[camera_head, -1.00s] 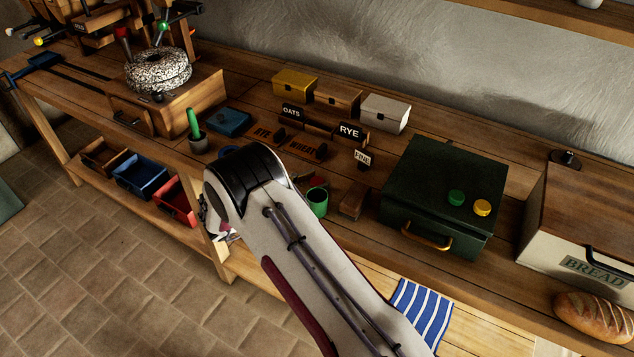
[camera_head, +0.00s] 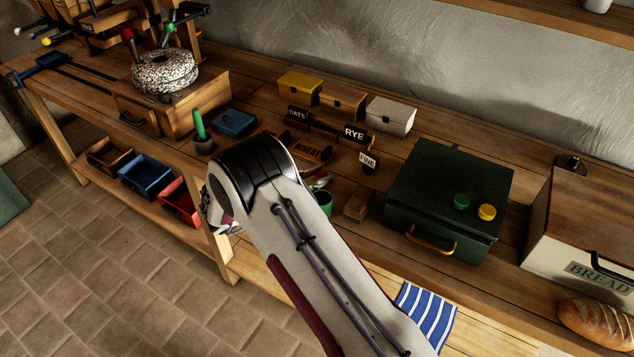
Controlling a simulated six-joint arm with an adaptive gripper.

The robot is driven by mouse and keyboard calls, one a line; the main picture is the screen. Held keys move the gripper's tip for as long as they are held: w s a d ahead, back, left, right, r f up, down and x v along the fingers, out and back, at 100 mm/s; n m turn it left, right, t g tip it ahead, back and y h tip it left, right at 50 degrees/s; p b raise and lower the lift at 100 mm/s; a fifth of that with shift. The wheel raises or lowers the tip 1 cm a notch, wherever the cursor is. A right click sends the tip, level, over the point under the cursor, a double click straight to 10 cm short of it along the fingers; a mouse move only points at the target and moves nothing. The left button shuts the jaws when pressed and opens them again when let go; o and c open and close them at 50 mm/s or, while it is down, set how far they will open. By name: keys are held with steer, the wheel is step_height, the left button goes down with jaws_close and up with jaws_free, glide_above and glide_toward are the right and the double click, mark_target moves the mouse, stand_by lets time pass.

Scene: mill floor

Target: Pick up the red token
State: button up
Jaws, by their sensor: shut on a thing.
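I cannot make out the red token in this view. A green round token (camera_head: 461,201) and a yellow round token (camera_head: 487,212) lie on the lid of the dark green box (camera_head: 430,165) at the right of the bench. My arm crosses the middle of the picture, with its rounded joint over the bench's front edge.
Near the arm stand a green cup (camera_head: 325,203) and a small wooden block (camera_head: 358,204). Behind are yellow (camera_head: 299,88), brown and white boxes (camera_head: 391,117) with labels. A millstone (camera_head: 165,72) stands left. Red, blue and brown bins (camera_head: 147,177) sit below. A bread loaf (camera_head: 598,322) lies right.

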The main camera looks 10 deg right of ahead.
mark_target(317, 177)
steer(key=shift+r, duration=3.45)
